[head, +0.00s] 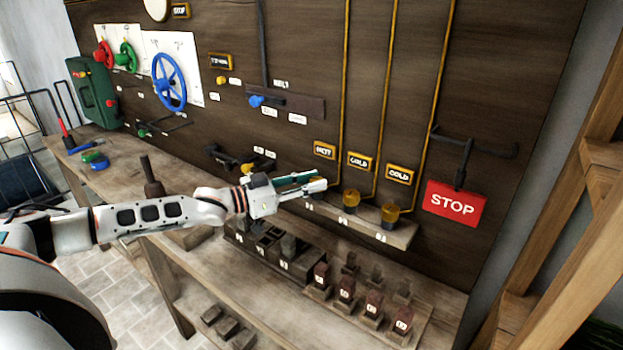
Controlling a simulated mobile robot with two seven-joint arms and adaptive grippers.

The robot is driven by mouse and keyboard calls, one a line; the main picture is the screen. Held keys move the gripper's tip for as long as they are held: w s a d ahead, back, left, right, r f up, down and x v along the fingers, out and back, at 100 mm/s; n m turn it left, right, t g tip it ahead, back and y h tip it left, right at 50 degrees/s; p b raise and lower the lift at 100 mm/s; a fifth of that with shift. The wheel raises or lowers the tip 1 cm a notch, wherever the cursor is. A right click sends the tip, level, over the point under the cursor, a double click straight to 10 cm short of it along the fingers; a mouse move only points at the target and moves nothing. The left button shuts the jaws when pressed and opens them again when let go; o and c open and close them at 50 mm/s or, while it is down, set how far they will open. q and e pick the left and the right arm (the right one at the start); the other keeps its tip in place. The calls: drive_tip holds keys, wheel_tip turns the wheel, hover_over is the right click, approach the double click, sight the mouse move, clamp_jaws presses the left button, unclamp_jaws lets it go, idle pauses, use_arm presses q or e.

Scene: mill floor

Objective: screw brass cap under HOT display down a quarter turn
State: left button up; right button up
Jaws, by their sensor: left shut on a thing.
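The HOT display (324,150) is a small amber-framed plate on the dark wooden wall, left of two similar COLD displays (360,162). My left gripper (318,187) reaches in from the left and is shut just below the HOT display. Its fingers hide the brass cap there, which they hold; its turn angle cannot be seen. Two amber-brass caps stand uncovered to the right, one (351,198) below the middle display and one (390,213) below the right display. They sit on a wooden ledge (400,236). My right gripper is not in view.
A red STOP sign (455,204) hangs right of the caps. Amber pipes (388,90) run down the wall to them. Dark blocks (262,240) and red-topped blocks (346,288) crowd the bench below. A blue handwheel (170,82) is at upper left.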

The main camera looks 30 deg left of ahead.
use_arm(q)
drive_tip(key=shift+w+a+r+m+g+h+p, duration=0.15)
drive_tip(key=shift+r+m+g+h+p, duration=0.05)
drive_tip(key=shift+m+g+h+p, duration=0.35)
drive_tip(key=shift+f+m+g+h+p, duration=0.1)
drive_tip(key=shift+m+g+h+p, duration=0.35)
drive_tip(key=shift+g+h+p, duration=0.15)
drive_tip(key=shift+m+g+h, duration=0.35)
drive_tip(key=shift+m+h, duration=0.05)
drive_tip(key=shift+h, duration=0.05)
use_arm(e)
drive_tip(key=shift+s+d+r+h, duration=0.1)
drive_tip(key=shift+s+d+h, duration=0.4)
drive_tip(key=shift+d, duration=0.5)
use_arm(q)
drive_tip(key=shift+g+p, duration=0.3)
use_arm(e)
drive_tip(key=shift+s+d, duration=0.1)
use_arm(q)
drive_tip(key=o, duration=1.1)
drive_tip(key=shift+a+f, duration=0.1)
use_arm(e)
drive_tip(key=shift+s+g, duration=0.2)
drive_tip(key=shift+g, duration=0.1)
